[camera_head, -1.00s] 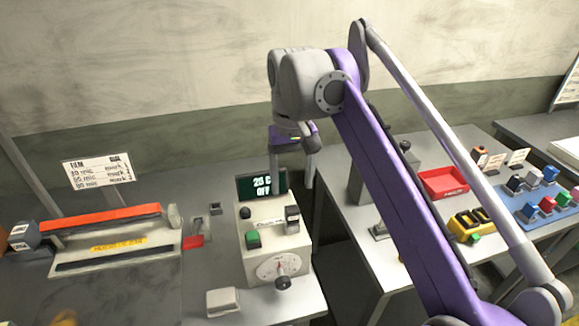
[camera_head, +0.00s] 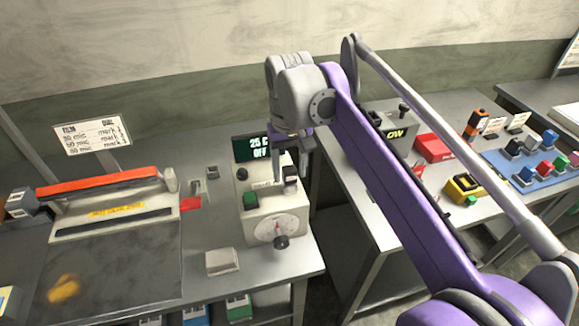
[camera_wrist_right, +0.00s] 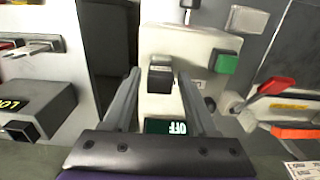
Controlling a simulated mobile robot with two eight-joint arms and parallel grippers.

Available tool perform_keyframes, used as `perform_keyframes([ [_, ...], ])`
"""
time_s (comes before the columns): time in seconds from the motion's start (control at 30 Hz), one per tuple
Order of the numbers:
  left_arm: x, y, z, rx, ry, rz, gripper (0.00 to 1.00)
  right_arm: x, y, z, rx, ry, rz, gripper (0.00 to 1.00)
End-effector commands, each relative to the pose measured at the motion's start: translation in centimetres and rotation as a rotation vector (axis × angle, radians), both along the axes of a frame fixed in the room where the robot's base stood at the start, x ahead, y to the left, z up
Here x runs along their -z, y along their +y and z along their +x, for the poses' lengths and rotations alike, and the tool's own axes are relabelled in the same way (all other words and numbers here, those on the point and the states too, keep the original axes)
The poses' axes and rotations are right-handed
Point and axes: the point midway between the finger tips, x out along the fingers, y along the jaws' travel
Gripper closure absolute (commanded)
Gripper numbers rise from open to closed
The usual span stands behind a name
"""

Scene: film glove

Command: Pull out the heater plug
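The heater box (camera_head: 270,205) is a cream box on the grey bench, with a green button, a black knob and a dial. Its display (camera_head: 251,147) appears to read 25 C OFF. The dark-topped heater plug (camera_head: 290,173) stands at its upper right; it also shows in the right wrist view (camera_wrist_right: 160,76). My right gripper (camera_head: 289,167) is over the box, fingers pointing down. In the right wrist view my right gripper (camera_wrist_right: 159,80) is open, one finger on each side of the plug, with gaps showing. My left gripper is out of view.
A sealer with a red bar (camera_head: 100,183) and a small pale block (camera_head: 222,261) are to the left. A gap separates the benches.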

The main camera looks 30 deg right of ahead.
Motion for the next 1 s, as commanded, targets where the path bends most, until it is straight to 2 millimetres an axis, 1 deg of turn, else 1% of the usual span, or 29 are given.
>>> perform_keyframes([
  [0.03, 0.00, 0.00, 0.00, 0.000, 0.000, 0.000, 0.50, -0.01, 0.00, 0.00, 0.000, 0.000, 0.000, 0.53],
  [0.17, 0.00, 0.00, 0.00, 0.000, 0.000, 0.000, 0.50, -0.01, 0.00, 0.00, 0.000, 0.000, 0.000, 0.76],
  [0.2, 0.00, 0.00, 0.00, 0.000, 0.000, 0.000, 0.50, -0.01, 0.00, 0.00, 0.000, 0.000, 0.000, 0.83],
  [0.3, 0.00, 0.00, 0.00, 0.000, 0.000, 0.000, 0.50, -0.01, 0.00, 0.00, 0.000, 0.000, 0.000, 1.00],
  [0.57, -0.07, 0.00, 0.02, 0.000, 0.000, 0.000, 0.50, -0.08, 0.00, 0.01, 0.000, 0.000, 0.000, 1.00],
  [1.0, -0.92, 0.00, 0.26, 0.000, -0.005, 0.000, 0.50, -0.87, -0.02, 0.03, 0.000, -0.001, 0.000, 1.00],
])
